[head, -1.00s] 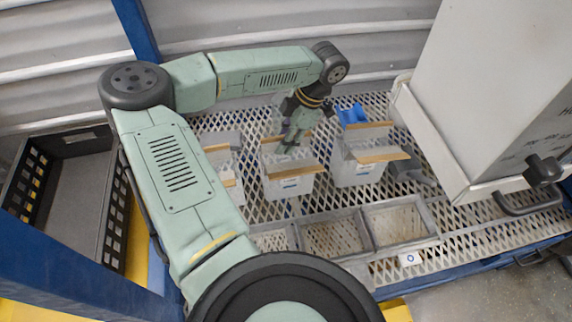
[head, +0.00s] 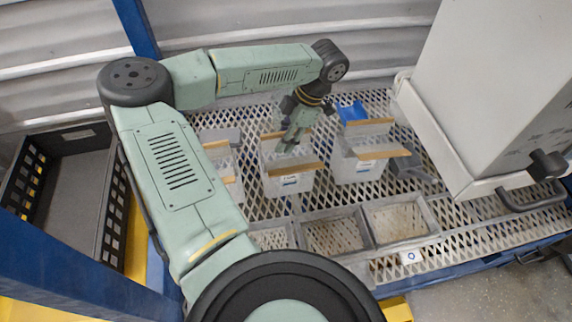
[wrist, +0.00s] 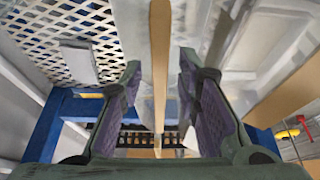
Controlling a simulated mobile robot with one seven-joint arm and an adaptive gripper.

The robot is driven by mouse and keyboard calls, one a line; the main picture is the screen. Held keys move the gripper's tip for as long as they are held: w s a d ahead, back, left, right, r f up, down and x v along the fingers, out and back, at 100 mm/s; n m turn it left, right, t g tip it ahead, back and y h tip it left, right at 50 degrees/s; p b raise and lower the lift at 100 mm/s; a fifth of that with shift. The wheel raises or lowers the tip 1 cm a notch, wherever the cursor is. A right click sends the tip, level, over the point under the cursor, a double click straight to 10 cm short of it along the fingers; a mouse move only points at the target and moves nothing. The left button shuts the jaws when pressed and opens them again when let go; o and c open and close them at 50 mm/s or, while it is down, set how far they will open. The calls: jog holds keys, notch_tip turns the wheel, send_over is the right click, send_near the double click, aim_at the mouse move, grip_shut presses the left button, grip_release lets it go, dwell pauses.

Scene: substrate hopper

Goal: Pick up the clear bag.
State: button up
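Three pale, see-through bags with tan strips along their upper edges stand in a row on the metal grating; I cannot tell which one the task means. My gripper (head: 294,139) is pointing down at the middle clear bag (head: 290,186), between its two tan strips. In the wrist view, my gripper (wrist: 160,100) is open, with a finger on each side of a tan strip (wrist: 160,50). Gaps show between the strip and both fingers. The right bag (head: 358,172) stands apart from my gripper. The left bag (head: 230,188) is partly hidden by my arm.
Empty grey compartments (head: 373,228) lie in front of the bags. A blue item (head: 351,111) lies behind the right bag. A big grey hopper (head: 490,90) stands at the right. A black crate (head: 98,210) is at the left.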

jog(key=shift+c, duration=0.6)
grip_shut()
